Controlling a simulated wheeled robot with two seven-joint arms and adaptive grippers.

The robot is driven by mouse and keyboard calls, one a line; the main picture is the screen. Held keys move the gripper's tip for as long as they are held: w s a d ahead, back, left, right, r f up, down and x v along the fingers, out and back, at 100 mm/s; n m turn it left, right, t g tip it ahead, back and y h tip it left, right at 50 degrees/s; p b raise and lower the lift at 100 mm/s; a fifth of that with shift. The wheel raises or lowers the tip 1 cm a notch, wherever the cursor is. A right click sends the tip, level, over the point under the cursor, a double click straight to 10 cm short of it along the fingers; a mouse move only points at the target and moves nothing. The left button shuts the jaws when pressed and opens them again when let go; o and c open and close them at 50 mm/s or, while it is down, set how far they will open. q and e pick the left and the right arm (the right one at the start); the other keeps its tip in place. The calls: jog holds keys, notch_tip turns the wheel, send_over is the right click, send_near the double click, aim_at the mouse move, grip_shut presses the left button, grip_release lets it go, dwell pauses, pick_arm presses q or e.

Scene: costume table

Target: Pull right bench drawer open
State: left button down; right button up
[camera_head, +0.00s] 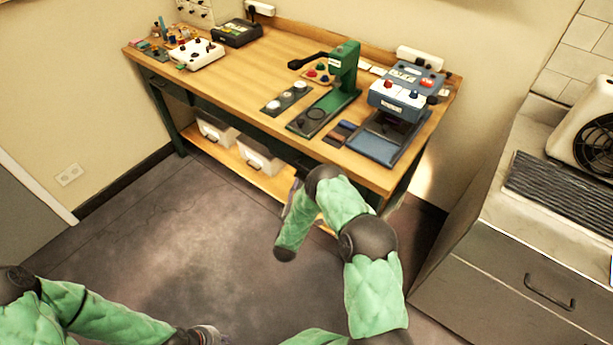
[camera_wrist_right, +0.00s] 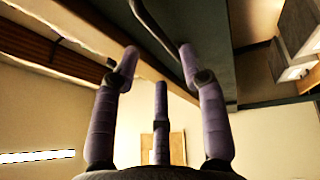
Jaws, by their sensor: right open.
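The wooden bench (camera_head: 240,75) has a dark green front, and its right drawer is mostly hidden behind my right arm in the head view. My right gripper (camera_head: 293,192) is at the bench's front edge there, with its fingers largely hidden. In the right wrist view my right gripper (camera_wrist_right: 158,58) has its purple fingers spread. A thin dark bar handle (camera_wrist_right: 152,22) on the green front (camera_wrist_right: 207,35) runs into the gap between the fingertips; I cannot tell if they touch it. My left gripper (camera_head: 207,335) is low in the head view, far from the bench, its fingers unclear.
A green press (camera_head: 344,75) and a blue-grey machine (camera_head: 402,95) stand on the bench top. White bins (camera_head: 260,160) sit on the lower shelf. A grey cabinet (camera_head: 500,270) stands to the right. The floor (camera_head: 180,220) before the bench is clear.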

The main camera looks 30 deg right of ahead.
jog(key=b+x, duration=0.1)
jog(key=x, duration=0.4)
jog(key=shift+w+d, duration=0.15)
jog(key=shift+w, duration=0.05)
grip_shut()
